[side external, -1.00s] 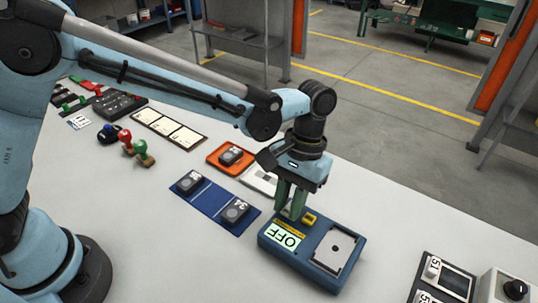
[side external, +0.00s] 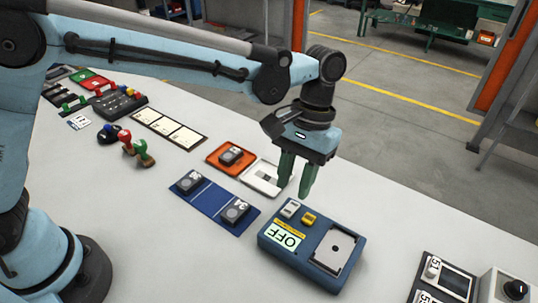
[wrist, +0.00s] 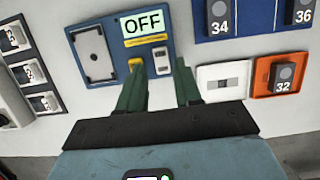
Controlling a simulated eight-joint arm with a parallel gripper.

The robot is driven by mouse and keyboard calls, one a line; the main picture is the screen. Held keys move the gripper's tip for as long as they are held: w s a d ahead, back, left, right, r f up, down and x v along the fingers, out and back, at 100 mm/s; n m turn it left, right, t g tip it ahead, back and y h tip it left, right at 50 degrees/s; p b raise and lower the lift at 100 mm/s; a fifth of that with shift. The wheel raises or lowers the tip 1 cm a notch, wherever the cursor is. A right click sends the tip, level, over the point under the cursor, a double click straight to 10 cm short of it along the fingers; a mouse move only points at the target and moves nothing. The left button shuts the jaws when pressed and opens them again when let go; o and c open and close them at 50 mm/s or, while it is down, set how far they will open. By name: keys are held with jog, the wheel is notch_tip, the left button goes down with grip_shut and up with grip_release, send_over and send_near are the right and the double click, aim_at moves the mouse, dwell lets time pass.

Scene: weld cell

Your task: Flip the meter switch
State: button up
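The meter (side external: 268,244) is a blue box on the table with a display reading OFF (side external: 286,238), a pale plate with a dark edge (side external: 335,249), a yellow button (side external: 309,218) and a small white-grey switch (side external: 290,209). The switch also shows in the wrist view (wrist: 162,63), beside the yellow button (wrist: 134,64). My gripper (side external: 294,190) has two green fingers pointing down, apart and empty, above the meter's switch end. In the wrist view its fingers (wrist: 159,64) stand on either side of the switch, with nothing between them in contact.
A white plate with a grey slider (side external: 262,178) and an orange tray (side external: 222,167) holding block 32 lie behind the meter. A blue mat (side external: 206,196) with blocks 34 and 36 lies to its left. Panels with numbered white parts (side external: 425,290) stand at the right front. Table in front is clear.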

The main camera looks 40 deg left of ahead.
jog(key=v, duration=0.7)
jog(key=s+a+r+t+h, duration=0.1)
jog(key=a+t, duration=0.1)
jog(key=a, duration=0.4)
jog(key=s+a+r+t, duration=0.1)
jog(key=a+r+t, duration=0.15)
jog(key=a, duration=0.35)
jog(key=s+a+f+t, duration=0.2)
jog(key=s+a+t, duration=0.1)
jog(key=a, duration=0.3)
jog(key=s+a+f+t+y, duration=0.1)
jog(key=s+a+f+t, duration=0.2)
jog(key=a, duration=0.2)
jog(key=shift+s+a+f, duration=0.3)
jog(key=shift+s+a, duration=0.1)
